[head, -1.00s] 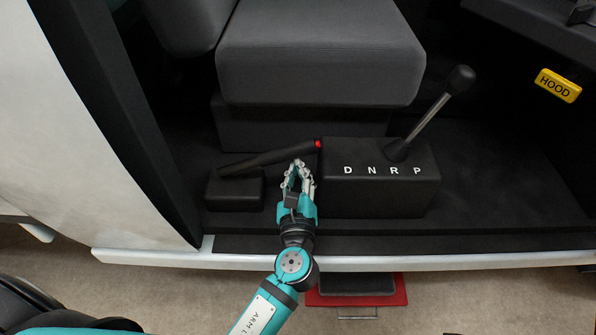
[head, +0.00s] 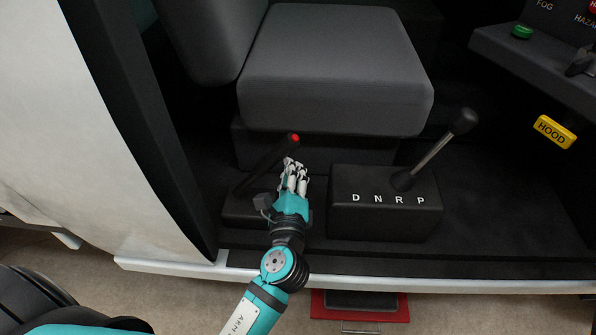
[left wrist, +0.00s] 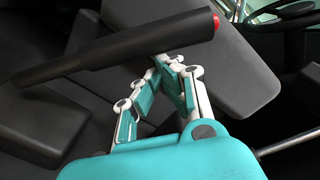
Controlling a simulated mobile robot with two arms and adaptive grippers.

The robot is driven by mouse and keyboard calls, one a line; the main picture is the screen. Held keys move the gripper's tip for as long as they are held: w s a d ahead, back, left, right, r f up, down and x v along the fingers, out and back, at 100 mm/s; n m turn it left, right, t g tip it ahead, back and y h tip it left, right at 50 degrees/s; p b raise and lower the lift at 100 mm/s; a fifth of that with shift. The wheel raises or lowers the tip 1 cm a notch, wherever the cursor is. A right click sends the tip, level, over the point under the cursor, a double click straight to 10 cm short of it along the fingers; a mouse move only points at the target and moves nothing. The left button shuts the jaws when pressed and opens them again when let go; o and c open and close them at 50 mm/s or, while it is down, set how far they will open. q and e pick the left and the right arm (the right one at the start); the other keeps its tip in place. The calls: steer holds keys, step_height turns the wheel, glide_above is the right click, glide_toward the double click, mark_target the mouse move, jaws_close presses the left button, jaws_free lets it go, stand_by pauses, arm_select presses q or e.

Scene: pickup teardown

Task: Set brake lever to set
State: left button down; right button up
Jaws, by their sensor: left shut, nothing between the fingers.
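The brake lever (head: 268,164) is a black handle with a red button at its tip, rising from a low black base (head: 238,211) on the cab floor. It tilts up and to the right, clear of the floor. My left gripper (head: 295,165) is shut and empty, just beside and below the upper part of the lever. In the left wrist view the lever (left wrist: 120,47) crosses above the closed fingertips (left wrist: 165,66); I cannot tell whether they touch it. My right gripper is not in view.
A gear selector box (head: 385,217) marked D N R P, with a tall knobbed stick (head: 437,150), stands right of my gripper. The grey seat (head: 335,70) is behind. A yellow HOOD handle (head: 555,132) is at the right. The white door sill (head: 400,284) runs along the front.

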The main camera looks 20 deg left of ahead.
arm_select(q)
steer(key=shift+a+r+n, duration=0.3)
steer(key=shift+a+r, duration=0.1)
steer(key=shift+r, duration=0.05)
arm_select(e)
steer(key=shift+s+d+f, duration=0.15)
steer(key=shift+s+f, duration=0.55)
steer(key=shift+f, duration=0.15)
arm_select(q)
steer(key=v, duration=1.2)
steer(key=shift+d+f, duration=0.15)
steer(key=shift+d, duration=0.05)
